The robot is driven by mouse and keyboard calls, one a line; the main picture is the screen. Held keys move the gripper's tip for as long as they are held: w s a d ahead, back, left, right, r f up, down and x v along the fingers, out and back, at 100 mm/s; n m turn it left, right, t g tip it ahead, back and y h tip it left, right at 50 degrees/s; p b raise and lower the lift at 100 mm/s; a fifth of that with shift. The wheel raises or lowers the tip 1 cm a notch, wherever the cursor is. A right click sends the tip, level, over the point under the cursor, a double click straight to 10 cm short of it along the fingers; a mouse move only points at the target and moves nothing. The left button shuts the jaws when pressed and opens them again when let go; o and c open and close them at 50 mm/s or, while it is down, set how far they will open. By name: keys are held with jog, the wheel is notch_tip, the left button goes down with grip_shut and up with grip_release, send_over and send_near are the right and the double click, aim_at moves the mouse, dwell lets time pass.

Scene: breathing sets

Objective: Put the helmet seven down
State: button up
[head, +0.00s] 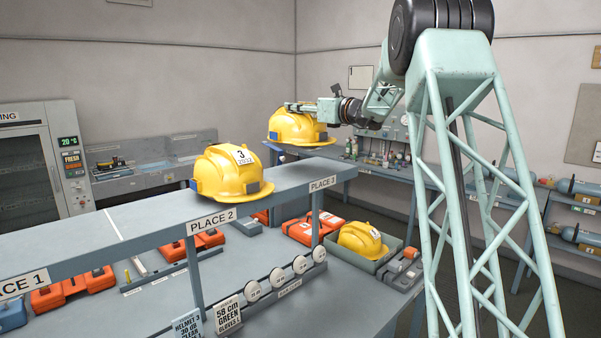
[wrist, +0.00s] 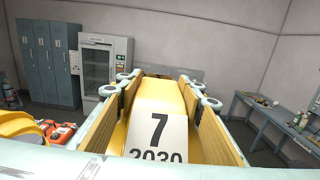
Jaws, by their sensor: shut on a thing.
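Helmet seven (head: 297,129) is yellow and hangs upright in my gripper (head: 300,106), near the far end of the raised shelf (head: 300,171) by the PLACE 3 label (head: 322,184).
Yellow helmet 3 (head: 222,176) stands on the shelf at PLACE 2 (head: 210,221). Another yellow helmet (head: 358,238) lies in a grey tray (head: 372,264) on the lower bench. Orange cases (head: 310,227) sit below the shelf. The shelf toward PLACE 1 (head: 22,284) is bare.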

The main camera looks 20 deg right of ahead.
jog(key=shift+f, duration=3.15)
jog(key=shift+f, duration=1.95)
jog(key=o, duration=1.3)
